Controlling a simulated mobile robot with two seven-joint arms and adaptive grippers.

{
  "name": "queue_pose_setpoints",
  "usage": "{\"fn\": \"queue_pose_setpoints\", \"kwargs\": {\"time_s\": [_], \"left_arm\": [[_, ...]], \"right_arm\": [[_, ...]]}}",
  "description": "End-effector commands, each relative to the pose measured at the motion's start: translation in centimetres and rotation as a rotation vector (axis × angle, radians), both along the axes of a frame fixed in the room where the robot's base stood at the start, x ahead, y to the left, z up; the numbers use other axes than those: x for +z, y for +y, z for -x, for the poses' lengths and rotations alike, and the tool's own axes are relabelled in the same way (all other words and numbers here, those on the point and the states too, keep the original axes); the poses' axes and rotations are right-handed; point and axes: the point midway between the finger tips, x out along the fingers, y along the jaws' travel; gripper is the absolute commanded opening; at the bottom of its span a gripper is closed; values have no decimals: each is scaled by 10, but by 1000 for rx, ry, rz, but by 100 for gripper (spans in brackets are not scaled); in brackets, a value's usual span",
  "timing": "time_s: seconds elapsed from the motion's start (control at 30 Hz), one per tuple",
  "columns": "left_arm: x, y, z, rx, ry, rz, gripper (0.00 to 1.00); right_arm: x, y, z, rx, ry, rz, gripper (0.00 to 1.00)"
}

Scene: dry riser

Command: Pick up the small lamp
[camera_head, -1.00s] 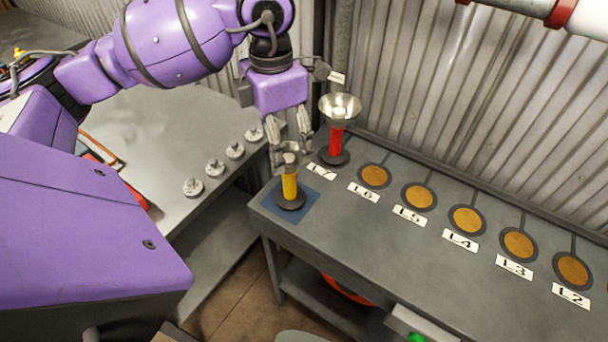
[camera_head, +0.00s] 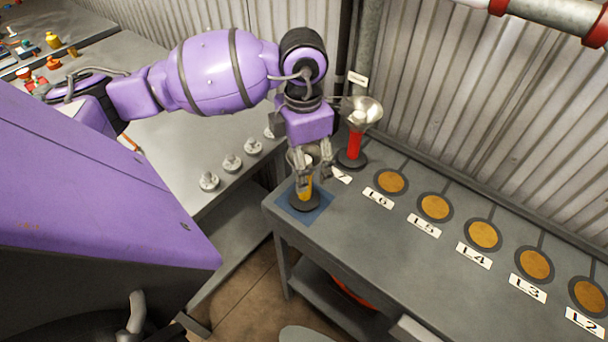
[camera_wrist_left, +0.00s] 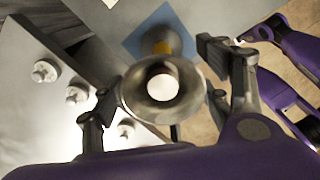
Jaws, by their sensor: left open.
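The small lamp (camera_head: 306,189) has a yellow body and a dark round base, and stands upright on a blue square mat (camera_head: 289,210) at the table's near left corner. In the left wrist view the lamp's metal bowl (camera_wrist_left: 137,97) with a pale round centre faces the camera, and the yellow body shows partly behind it. My left gripper (camera_head: 312,170) points down over the lamp. Its fingers are open on either side of the bowl, which also shows between the fingers in the left wrist view (camera_wrist_left: 157,85). The fingers partly hide the lamp's top in the head view. My right gripper is not in view.
A red lamp (camera_head: 354,147) with a wide metal bowl stands close behind my left gripper. A row of orange discs (camera_head: 435,207) with labels runs along the grey table (camera_head: 400,270). Several small knobbed pieces (camera_head: 232,163) sit on the left bench. A corrugated wall stands behind.

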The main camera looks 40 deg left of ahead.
Motion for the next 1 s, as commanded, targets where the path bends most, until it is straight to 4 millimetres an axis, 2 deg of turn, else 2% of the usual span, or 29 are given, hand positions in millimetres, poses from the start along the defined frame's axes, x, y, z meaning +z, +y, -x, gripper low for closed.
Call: {"fn": "queue_pose_setpoints", "kwargs": {"time_s": [0.1,0.6,1.0], "left_arm": [[0,0,0,0,0,0,68],[0,0,0,1,1,-1,2],[1,0,0,0,-1,2,0]], "right_arm": [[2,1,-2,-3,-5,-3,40],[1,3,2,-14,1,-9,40],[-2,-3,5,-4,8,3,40]]}}
